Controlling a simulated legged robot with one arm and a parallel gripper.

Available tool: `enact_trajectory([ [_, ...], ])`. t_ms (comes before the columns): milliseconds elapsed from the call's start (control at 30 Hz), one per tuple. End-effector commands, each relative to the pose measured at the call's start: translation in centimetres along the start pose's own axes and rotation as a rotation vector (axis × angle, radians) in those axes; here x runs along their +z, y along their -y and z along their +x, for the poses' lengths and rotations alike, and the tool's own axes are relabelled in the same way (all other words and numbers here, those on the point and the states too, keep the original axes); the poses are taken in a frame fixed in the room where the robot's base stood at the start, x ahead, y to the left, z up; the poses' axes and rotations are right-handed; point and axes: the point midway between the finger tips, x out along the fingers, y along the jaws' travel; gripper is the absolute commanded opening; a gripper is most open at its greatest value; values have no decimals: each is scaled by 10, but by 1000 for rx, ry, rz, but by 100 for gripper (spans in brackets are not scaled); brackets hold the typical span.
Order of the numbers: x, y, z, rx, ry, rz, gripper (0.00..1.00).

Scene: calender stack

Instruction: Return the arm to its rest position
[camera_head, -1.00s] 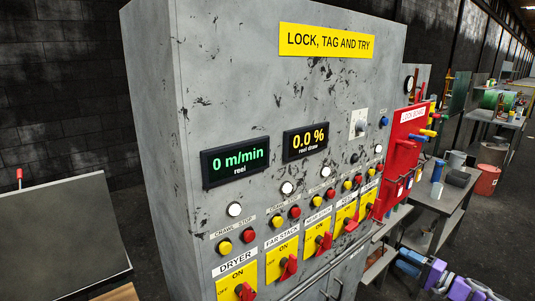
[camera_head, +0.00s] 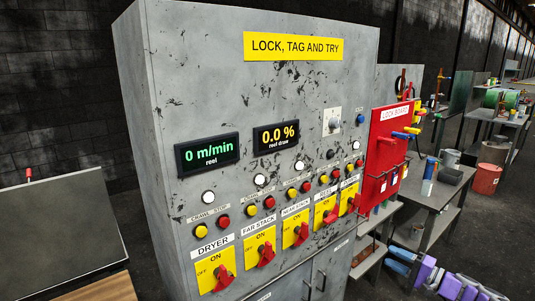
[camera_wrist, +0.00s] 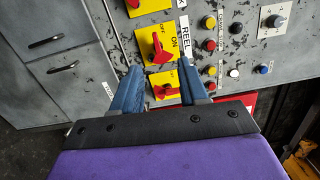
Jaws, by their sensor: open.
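My gripper (camera_wrist: 159,70) is open and empty in the wrist view, with two blue fingers apart in front of a purple body. Beyond the fingers is the grey control cabinet, turned sideways in this view, with red rotary switches on yellow plates; one, on the plate beside the REEL label (camera_wrist: 184,33), shows just past the fingertips. In the head view my gripper (camera_head: 402,257) is low at the right, beside the cabinet (camera_head: 230,100) and below the red lock board (camera_head: 386,155). No contact with anything is visible.
The cabinet carries buttons, two displays and a row of red switches (camera_head: 224,279). A grey bench (camera_head: 440,195) with containers stands right of the lock board. A dark slanted panel (camera_head: 55,235) is at the left.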

Motion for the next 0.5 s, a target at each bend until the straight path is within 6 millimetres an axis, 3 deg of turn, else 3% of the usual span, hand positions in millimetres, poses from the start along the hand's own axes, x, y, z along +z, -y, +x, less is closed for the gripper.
enact_trajectory([
  [267,53,38,61,2,150,44,43],
  [367,86,58,87,17,236,61,43],
  [500,150,89,121,67,384,73,43],
])
